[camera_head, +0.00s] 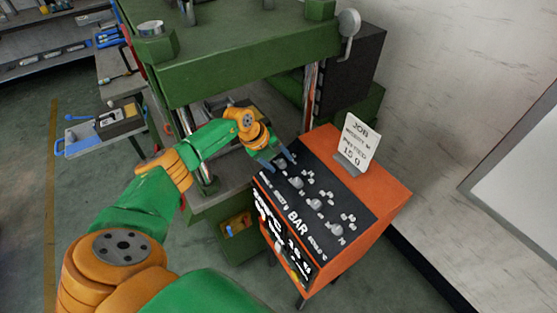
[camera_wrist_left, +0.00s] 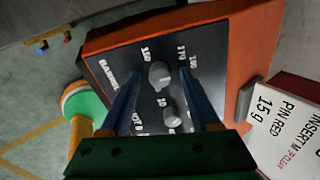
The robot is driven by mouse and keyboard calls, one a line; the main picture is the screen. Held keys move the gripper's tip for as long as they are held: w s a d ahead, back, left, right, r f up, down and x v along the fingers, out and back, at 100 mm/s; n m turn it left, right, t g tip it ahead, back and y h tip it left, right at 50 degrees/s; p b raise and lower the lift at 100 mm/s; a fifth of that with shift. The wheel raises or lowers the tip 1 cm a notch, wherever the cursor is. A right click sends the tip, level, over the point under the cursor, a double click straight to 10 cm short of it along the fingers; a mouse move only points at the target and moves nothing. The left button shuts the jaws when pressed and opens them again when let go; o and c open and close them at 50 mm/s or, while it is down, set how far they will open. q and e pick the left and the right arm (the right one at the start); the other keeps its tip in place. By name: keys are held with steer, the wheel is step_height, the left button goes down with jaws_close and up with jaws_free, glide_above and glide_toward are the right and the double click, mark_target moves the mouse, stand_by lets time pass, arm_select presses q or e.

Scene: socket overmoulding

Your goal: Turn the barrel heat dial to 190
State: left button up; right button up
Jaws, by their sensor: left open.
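The barrel heat dial (camera_wrist_left: 159,75) is a grey round knob on a dark panel, beside lettering that begins "BARRE". White numbers stand around it; 150 and 170 seem readable, and another on the right is unclear. Its pointer setting is too small to tell. In the head view the dial (camera_head: 281,163) sits at the panel's far left corner. My left gripper (camera_head: 279,162) is over it, and its open blue fingers show in the wrist view (camera_wrist_left: 159,78) on either side of the knob. I cannot tell whether they touch it. My right gripper is not in view.
The orange control box (camera_head: 378,200) carries more knobs, one a smaller knob (camera_wrist_left: 172,115) close to the dial. A white job card (camera_head: 357,142) stands at the box's back edge. The green press (camera_head: 240,55) rises close behind my left arm. A side table (camera_head: 92,140) stands left.

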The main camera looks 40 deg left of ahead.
arm_select(q)
steer(key=b+v, duration=0.1)
steer(key=v, duration=0.6)
